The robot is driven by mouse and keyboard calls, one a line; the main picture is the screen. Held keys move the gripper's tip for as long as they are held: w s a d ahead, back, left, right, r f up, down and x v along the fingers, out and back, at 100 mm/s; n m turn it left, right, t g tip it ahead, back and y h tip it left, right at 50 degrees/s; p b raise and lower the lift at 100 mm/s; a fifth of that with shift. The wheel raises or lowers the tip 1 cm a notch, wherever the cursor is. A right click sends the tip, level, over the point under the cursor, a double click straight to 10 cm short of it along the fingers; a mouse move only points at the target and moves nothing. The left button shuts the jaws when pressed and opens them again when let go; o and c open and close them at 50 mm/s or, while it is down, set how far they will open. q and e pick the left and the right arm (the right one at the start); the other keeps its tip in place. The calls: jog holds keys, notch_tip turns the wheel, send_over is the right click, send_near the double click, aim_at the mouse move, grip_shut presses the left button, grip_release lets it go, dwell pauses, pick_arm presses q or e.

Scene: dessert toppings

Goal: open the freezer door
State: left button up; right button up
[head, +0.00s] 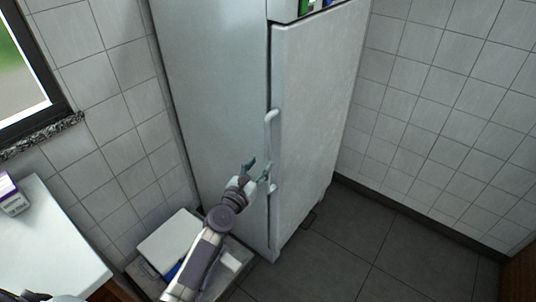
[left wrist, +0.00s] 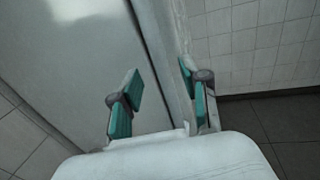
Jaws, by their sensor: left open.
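The tall white freezer (head: 215,80) stands against the tiled wall in the head view. Its front door (head: 315,120) looks shut, with no clear gap along its edge. A pale vertical handle (head: 269,140) runs along the door's left edge. My left gripper (head: 259,167) is open beside the lower part of the handle; I cannot tell if it touches it. In the left wrist view, my left gripper's teal-padded fingers (left wrist: 162,72) are apart, with the freezer's side panel (left wrist: 80,55) and a vertical edge beyond them. The gripper holds nothing visible. My right gripper is out of view.
Coloured items (head: 312,6) show at the top above the door. A white counter (head: 50,240) with a purple-and-white box (head: 12,195) is at the left. A low box (head: 168,243) lies beside the freezer. Dark floor (head: 350,245) is clear to the right.

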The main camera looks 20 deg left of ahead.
aim_at(266, 156)
pick_arm(q)
jog(key=w, duration=0.4)
jog(key=w+d+b, duration=0.1)
jog(key=shift+w, duration=0.4)
grip_shut()
